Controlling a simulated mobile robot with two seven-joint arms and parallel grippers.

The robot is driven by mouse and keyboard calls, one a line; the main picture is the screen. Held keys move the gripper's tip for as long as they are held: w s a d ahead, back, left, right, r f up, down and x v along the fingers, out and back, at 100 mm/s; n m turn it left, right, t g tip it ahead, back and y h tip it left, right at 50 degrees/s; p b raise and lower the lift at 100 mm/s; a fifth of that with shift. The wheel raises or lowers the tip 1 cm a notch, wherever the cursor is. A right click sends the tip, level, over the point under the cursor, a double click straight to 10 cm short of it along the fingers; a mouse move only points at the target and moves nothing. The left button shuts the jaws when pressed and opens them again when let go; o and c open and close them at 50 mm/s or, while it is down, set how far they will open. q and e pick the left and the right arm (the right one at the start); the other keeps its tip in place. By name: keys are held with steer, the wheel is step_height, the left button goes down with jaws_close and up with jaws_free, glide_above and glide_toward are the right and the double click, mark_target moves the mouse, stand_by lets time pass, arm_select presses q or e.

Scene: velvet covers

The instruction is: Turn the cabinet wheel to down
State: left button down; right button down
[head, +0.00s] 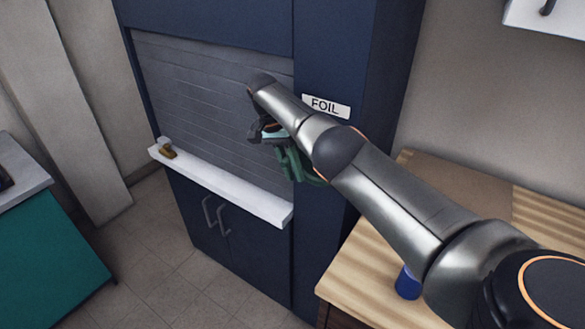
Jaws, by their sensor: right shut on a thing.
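The dark blue cabinet (330,75) has a grey slatted shutter (190,90) and a white FOIL label (326,106) on its right front panel. Below the label is a green wheel (298,165), partly hidden behind my right arm. My right gripper (270,134) is at the wheel's upper left, shut on it. The fingers' exact hold and the wheel's direction are hard to make out. My left gripper is out of view.
A white ledge (225,188) with a small brass-coloured piece (167,150) juts out below the shutter. A striped wooden counter (365,245) with a blue object (407,283) stands at the right, under my arm. A teal unit (50,250) is at the left. The floor (150,262) between is clear.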

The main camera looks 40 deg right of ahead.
steer(key=shift+f, duration=0.1)
steer(key=c, duration=0.7)
jaws_free()
